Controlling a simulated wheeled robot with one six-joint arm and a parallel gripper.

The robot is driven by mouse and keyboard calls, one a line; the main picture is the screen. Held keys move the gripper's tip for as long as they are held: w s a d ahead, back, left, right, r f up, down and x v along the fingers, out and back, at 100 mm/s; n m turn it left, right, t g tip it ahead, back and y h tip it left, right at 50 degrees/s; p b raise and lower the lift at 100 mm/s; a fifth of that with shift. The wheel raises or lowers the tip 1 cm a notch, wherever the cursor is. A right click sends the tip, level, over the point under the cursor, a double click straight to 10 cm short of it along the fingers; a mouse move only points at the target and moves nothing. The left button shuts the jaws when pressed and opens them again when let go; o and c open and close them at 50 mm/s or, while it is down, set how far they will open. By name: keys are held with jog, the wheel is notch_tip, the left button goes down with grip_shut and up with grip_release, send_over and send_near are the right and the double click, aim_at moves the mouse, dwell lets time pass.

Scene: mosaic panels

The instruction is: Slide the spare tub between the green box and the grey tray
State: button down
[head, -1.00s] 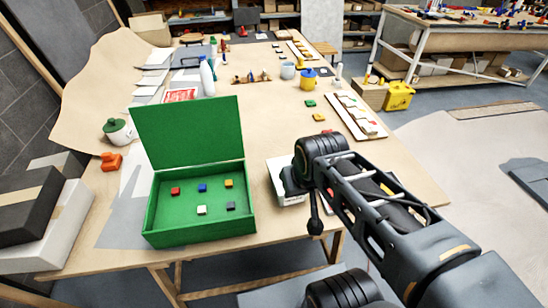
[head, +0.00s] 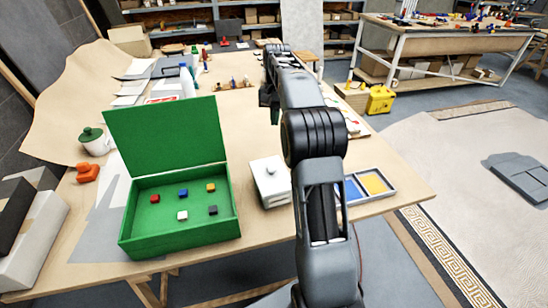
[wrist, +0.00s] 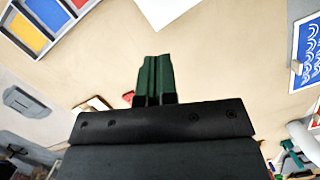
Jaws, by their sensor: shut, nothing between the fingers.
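A white lidded tub (head: 268,189) with a small knob stands on the table between the green box (head: 180,238) and the grey tray (head: 391,190). Gaps show on both sides of it, though my arm partly covers the tray's left end. The green box has its lid up and holds several small coloured blocks. In the wrist view the grey tray (wrist: 72,13) shows red, blue and yellow compartments at upper left. A white corner at the top, probably the tub (wrist: 165,9), is cut off. My gripper (wrist: 154,57) is shut and empty, above bare table, apart from the tub.
A white pot with a green lid (head: 93,142) and an orange object (head: 87,173) stand left of the green box. A white bottle (head: 187,82) stands behind it. The table's front edge runs close before box and tray. The table behind the tub is mostly clear.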

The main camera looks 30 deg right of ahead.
jog(key=x, duration=0.2)
jog(key=b, duration=0.1)
send_near(275, 161)
jog(key=x, duration=0.5)
jog(key=shift+w+f, duration=0.1)
jog(key=shift+s+a, duration=0.35)
jog(key=shift+s, duration=0.2)
jog(key=shift+s+a, duration=0.35)
jog(key=shift+s, duration=0.25)
jog(key=shift+s+a, duration=0.3)
jog(key=shift+s, duration=0.2)
jog(key=shift+s, duration=0.1)
